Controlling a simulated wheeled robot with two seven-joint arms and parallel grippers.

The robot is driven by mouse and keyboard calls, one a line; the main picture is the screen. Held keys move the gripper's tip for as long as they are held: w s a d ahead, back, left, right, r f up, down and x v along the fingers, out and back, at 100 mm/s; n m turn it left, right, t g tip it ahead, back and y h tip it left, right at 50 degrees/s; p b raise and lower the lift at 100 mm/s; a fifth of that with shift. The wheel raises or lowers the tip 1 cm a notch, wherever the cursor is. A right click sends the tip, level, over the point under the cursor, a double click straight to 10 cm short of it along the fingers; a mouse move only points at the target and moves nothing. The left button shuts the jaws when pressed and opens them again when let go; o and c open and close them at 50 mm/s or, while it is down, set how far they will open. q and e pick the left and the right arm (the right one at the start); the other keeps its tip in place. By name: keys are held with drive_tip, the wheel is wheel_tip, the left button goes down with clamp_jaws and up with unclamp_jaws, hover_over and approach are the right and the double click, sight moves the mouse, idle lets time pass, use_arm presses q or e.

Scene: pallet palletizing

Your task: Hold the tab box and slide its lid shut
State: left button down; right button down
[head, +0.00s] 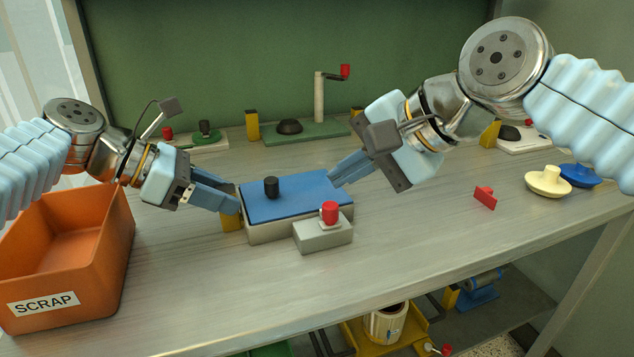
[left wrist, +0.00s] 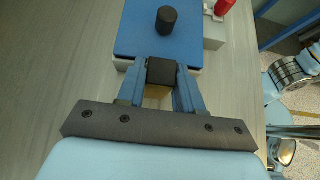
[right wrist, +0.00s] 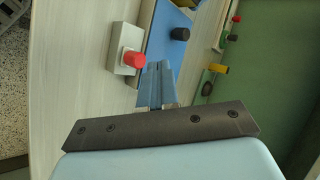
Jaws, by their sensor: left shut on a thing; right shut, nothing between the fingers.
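The tab box (head: 275,231) is a pale grey box on the bench, under a flat blue lid (head: 300,194) with a black knob (head: 271,187). The lid covers most or all of its top; a thin pale strip shows at the near end in the left wrist view (left wrist: 123,65). My left gripper (head: 238,203) is shut on the tab (left wrist: 161,71) at the box's left end, dark on top with yellow below. My right gripper (head: 334,181) is shut and empty, its fingertips at the lid's right edge; whether they touch it I cannot tell.
A grey block with a red button (head: 323,236) stands against the box's front. An orange scrap bin (head: 112,262) is at the left. A red piece (head: 485,198) and a cream knob (head: 548,183) lie at right. A crank fixture (head: 319,100) stands behind. The front bench is clear.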

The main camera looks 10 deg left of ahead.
use_arm(q)
drive_tip(key=c, duration=0.7)
unclamp_jaws()
use_arm(e)
drive_tip(key=v, duration=0.2)
drive_tip(key=shift+s+d+r, duration=0.1)
drive_tip(key=shift+d+r, duration=0.1)
use_arm(q)
drive_tip(key=shift+o, duration=0.2)
drive_tip(key=shift+r, duration=0.1)
